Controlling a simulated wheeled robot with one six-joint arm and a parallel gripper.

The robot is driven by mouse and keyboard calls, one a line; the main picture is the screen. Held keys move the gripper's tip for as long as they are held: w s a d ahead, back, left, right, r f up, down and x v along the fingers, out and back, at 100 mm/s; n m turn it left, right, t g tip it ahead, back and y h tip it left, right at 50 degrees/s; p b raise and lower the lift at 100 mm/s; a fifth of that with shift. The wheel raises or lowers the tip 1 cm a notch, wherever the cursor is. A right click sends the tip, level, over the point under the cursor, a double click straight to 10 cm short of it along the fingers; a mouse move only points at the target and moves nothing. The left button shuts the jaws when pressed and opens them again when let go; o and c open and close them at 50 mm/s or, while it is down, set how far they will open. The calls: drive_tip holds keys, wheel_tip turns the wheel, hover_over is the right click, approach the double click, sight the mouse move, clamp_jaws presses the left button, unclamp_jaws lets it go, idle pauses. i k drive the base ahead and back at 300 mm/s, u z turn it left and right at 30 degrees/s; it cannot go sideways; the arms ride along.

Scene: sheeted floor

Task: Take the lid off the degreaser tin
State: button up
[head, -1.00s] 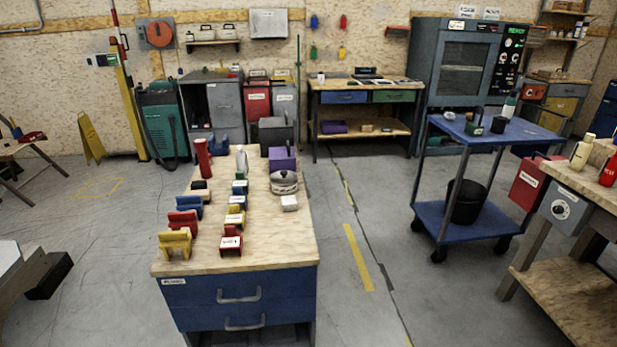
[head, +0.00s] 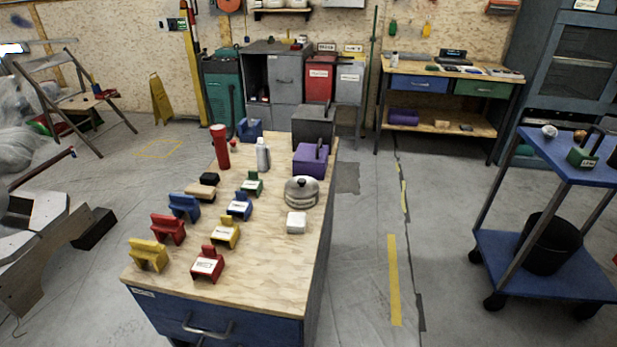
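The lid sits on the tin. I cannot read a label on it, so I cannot confirm that it is the degreaser tin. A white block (head: 296,222) is just in front of it and a purple box (head: 310,160) just behind it. My gripper is not in view.
Several coloured holders, including a red one (head: 208,264) and a yellow one (head: 148,254), fill the bench's left and middle. A white bottle (head: 263,155) and red cylinder (head: 220,148) stand behind. A blue trolley (head: 545,265) is at right. The floor between is clear.

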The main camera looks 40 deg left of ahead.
sight(298, 186)
drive_tip(key=u, duration=0.4)
drive_tip(key=i, duration=0.8)
drive_tip(key=u, duration=1.35)
drive_tip(key=i, duration=0.55)
drive_tip(key=u, duration=0.5)
